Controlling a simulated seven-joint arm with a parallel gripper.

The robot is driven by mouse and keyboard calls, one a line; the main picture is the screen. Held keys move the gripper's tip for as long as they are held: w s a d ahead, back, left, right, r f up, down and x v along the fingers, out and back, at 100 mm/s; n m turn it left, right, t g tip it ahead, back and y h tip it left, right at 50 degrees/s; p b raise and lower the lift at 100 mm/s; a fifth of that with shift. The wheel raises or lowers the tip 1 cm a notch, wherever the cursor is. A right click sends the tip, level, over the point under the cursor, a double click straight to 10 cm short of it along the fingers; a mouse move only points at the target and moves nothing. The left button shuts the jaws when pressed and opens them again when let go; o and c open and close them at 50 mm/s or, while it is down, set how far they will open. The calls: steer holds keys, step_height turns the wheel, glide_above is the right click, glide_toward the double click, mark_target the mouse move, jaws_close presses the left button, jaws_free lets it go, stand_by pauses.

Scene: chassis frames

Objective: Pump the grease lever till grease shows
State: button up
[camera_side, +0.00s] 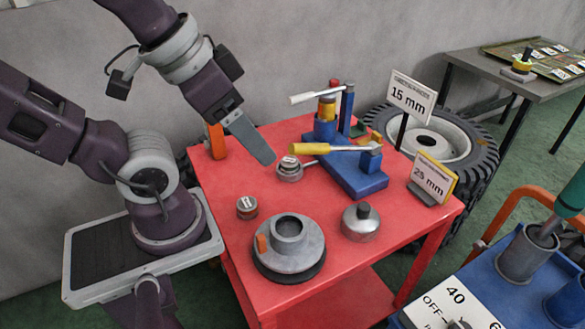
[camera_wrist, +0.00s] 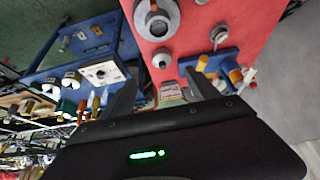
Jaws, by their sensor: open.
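A blue pump unit (camera_side: 360,175) stands on the right half of the red table. It has a yellow-handled lever (camera_side: 308,149) lying about level and a white-handled lever (camera_side: 310,97) on a blue post, beside a yellow-topped cylinder (camera_side: 327,108). I cannot tell which one is the grease lever. No grease can be made out. My gripper (camera_side: 268,158) is above the table, left of the yellow handle and apart from it; one finger hides the other. In the wrist view my gripper (camera_wrist: 160,76) has its fingers spread and empty, with the blue unit (camera_wrist: 216,64) behind the right fingertip.
The red table (camera_side: 215,180) also holds a grey hub (camera_side: 290,258), a round canister (camera_side: 360,224), two small tins (camera_side: 246,207) and an orange block (camera_side: 216,141). Signs reading 15 mm (camera_side: 410,97) and 25 mm (camera_side: 433,178) stand at the right. A blue cart (camera_side: 500,300) is lower right.

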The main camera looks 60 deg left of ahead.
steer(key=c, duration=0.3)
steer(key=w+r+n+g, duration=0.1)
steer(key=w, duration=0.1)
steer(key=w+a+r+n, duration=0.1)
steer(key=w+r+n, duration=0.1)
steer(key=w+a+r+n+g, duration=0.1)
steer(key=w, duration=0.2)
steer(key=shift+a+r+n+g, duration=0.2)
steer(key=shift+r+n+g, duration=0.1)
steer(key=shift+r+n, duration=0.1)
steer(key=c, duration=1.1)
steer(key=w+a+n, duration=0.1)
steer(key=w, duration=0.1)
steer(key=w+a+n+g, duration=0.1)
steer(key=w+n, duration=0.1)
steer(key=w, duration=0.1)
steer(key=w+a+r+n+g, duration=0.1)
steer(key=w+a, duration=0.1)
steer(key=shift+w+r+n+h, duration=0.1)
steer(key=shift+w+n+h, duration=0.05)
steer(key=shift+n+h, duration=0.2)
jaws_close()
steer(key=w+a+f+n+g+h, duration=0.1)
steer(key=w+a+f+n+g, duration=0.3)
steer(key=w+a+n, duration=0.5)
step_height(320, 180, down, 3)
steer(key=shift+w+a+r+g+h, duration=0.25)
steer(key=shift+a+g+h, duration=0.1)
steer(key=shift+a+g, duration=0.1)
steer(key=shift+f, duration=0.1)
